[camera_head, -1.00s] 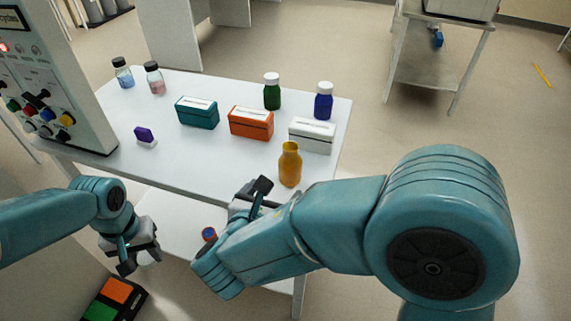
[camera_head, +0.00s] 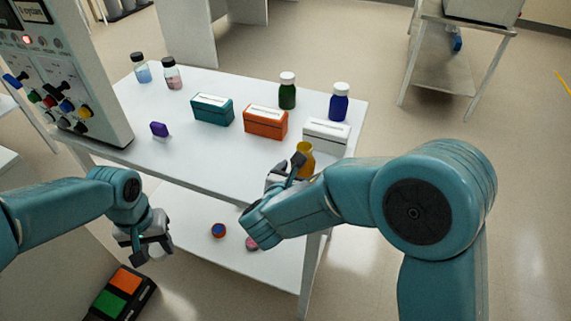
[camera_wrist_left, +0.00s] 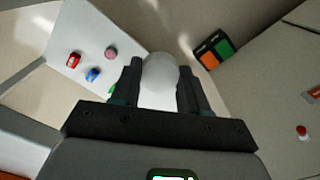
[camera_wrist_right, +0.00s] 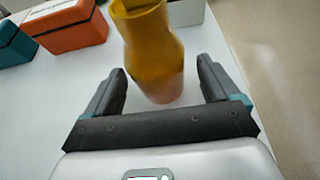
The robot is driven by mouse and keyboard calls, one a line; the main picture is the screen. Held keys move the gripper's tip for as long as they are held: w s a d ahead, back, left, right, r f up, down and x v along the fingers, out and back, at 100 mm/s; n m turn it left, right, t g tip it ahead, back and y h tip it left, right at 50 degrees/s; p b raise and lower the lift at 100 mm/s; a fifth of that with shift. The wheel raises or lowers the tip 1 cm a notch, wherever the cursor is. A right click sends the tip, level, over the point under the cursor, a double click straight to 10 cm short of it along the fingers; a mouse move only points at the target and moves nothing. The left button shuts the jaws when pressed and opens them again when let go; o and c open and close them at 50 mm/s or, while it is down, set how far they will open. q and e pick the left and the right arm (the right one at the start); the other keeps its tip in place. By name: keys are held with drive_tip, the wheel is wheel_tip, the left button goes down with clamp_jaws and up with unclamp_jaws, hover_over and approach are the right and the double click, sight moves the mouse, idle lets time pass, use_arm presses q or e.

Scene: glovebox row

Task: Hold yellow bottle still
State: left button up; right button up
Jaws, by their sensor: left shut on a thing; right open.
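The yellow bottle (camera_head: 306,153) stands upright and uncapped near the table's front right corner. In the right wrist view the yellow bottle (camera_wrist_right: 150,45) shows its open mouth at the top. My right gripper (camera_head: 293,168) is open at the bottle's near side. In the right wrist view its fingers (camera_wrist_right: 160,78) are on either side of the bottle's lower part, with a gap on each side. My left gripper (camera_head: 143,250) is off the table's front left, shut on a white rounded thing (camera_wrist_left: 160,82).
A white box (camera_head: 327,136) stands close behind the bottle, with an orange box (camera_head: 265,123) and a teal box (camera_head: 212,110) to its left. Green (camera_head: 287,95) and blue (camera_head: 339,104) bottles stand behind. The table's front middle is clear.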

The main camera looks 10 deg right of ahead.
drive_tip(key=shift+x, duration=0.8)
drive_tip(key=shift+w, duration=0.1)
drive_tip(key=c, duration=1.2)
